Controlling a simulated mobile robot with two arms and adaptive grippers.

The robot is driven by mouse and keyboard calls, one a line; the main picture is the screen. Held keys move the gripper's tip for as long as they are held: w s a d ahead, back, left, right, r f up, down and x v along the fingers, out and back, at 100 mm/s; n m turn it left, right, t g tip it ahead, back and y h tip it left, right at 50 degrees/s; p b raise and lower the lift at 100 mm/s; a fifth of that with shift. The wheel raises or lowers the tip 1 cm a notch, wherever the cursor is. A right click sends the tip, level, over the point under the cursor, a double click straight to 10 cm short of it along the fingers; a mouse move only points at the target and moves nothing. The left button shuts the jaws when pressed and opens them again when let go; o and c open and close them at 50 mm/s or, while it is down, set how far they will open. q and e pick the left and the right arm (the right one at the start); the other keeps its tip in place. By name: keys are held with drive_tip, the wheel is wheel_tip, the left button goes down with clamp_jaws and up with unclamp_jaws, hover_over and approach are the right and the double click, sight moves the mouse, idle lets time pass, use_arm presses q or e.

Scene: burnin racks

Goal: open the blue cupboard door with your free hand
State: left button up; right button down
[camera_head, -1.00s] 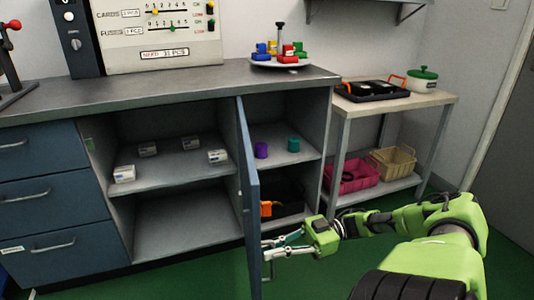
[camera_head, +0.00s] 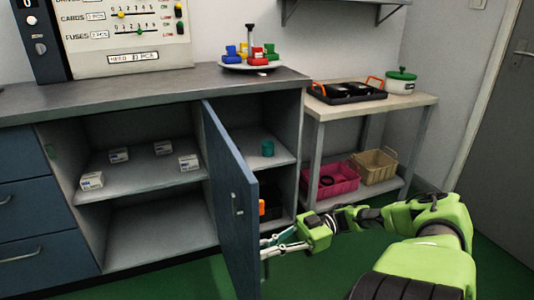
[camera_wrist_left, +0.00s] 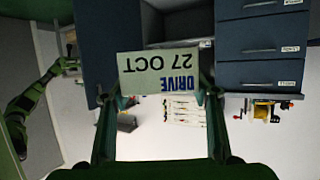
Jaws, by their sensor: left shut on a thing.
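The blue cupboard door (camera_head: 228,190) stands swung out from the front of the cupboard, its far side at the divider between two open compartments. In the left wrist view my left gripper (camera_wrist_left: 160,98) is shut on a pale card (camera_wrist_left: 155,72) reading DRIVE 27 OCT, seen upside down. The left gripper does not show in the head view.
White boxes (camera_head: 119,155) sit on the left compartment's shelf. A teal cup (camera_head: 267,148) stands on the right compartment's shelf. A side table (camera_head: 415,101) holds a black tray (camera_head: 345,92) and a green-lidded pot (camera_head: 400,82). Green floor (camera_head: 330,270) is clear before it.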

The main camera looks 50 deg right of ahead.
drive_tip(key=c, duration=2.5)
unclamp_jaws()
drive_tip(key=shift+d, duration=0.1)
drive_tip(key=shift+v, duration=5.9)
drive_tip(key=shift+s, duration=0.1)
